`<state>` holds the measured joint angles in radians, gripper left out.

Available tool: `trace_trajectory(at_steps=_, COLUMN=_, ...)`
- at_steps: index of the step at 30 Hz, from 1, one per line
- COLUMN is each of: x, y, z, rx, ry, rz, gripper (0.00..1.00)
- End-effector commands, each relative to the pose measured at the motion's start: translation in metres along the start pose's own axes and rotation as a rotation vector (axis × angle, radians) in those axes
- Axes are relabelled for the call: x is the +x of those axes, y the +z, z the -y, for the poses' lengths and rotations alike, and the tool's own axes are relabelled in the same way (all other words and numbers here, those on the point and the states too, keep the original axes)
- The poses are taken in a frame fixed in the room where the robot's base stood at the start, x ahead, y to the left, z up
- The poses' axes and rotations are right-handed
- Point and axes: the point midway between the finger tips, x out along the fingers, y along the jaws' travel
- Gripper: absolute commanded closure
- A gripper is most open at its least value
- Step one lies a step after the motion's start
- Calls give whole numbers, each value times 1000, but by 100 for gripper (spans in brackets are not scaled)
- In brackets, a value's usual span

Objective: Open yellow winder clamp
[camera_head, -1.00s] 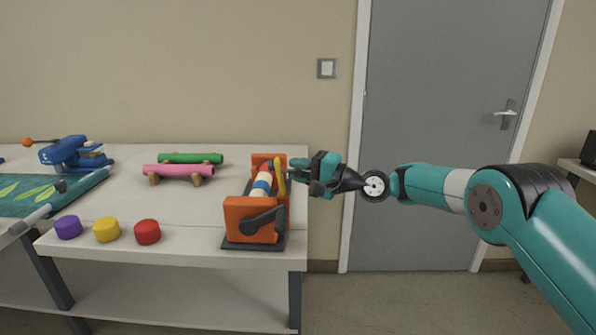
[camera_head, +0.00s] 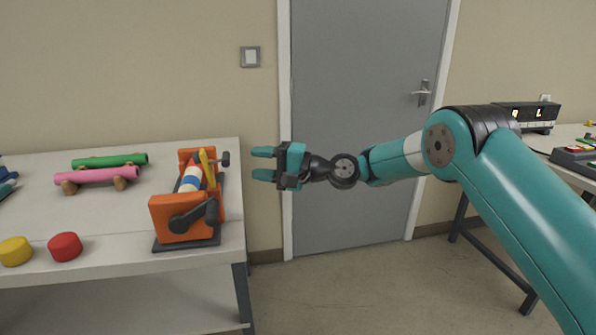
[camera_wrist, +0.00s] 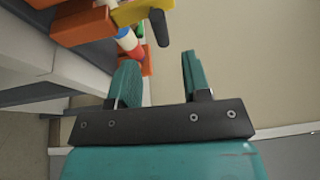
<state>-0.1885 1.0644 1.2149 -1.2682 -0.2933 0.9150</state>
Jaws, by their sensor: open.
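The orange winder (camera_head: 178,215) stands on a dark base at the right end of the white table. It holds a roll (camera_head: 190,178) with white, blue and red bands. The yellow clamp (camera_head: 208,168) stands tilted at the winder's right side, with a dark knob (camera_head: 225,159) beside it. In the wrist view the yellow clamp (camera_wrist: 140,11) shows at the top, with its dark end hanging down. My gripper (camera_head: 262,163) is open and empty, to the right of the clamp and apart from it, beyond the table edge. Its fingers also show in the wrist view (camera_wrist: 160,78).
Pink (camera_head: 97,175) and green (camera_head: 110,160) rolls lie on wooden rests at the left. Yellow (camera_head: 15,251) and red (camera_head: 65,247) round pieces sit near the front edge. A grey door (camera_head: 365,120) stands behind my arm. Another table with devices is at the right.

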Motion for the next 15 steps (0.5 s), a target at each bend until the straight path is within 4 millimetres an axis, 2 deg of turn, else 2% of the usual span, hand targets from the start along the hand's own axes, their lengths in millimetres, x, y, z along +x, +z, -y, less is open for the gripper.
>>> trace_trajectory(at_steps=3, x=-32, y=-1, z=-2, rx=2, ry=1, rz=-4, gripper=56)
trace_trajectory(at_steps=7, x=-60, y=-1, z=-2, rx=1, ry=1, rz=-4, gripper=56)
trace_trajectory(at_steps=10, x=-76, y=-1, z=-1, rx=1, ry=1, rz=-3, gripper=56)
trace_trajectory(at_steps=15, x=-90, y=0, z=-1, rx=1, ry=1, rz=0, gripper=56)
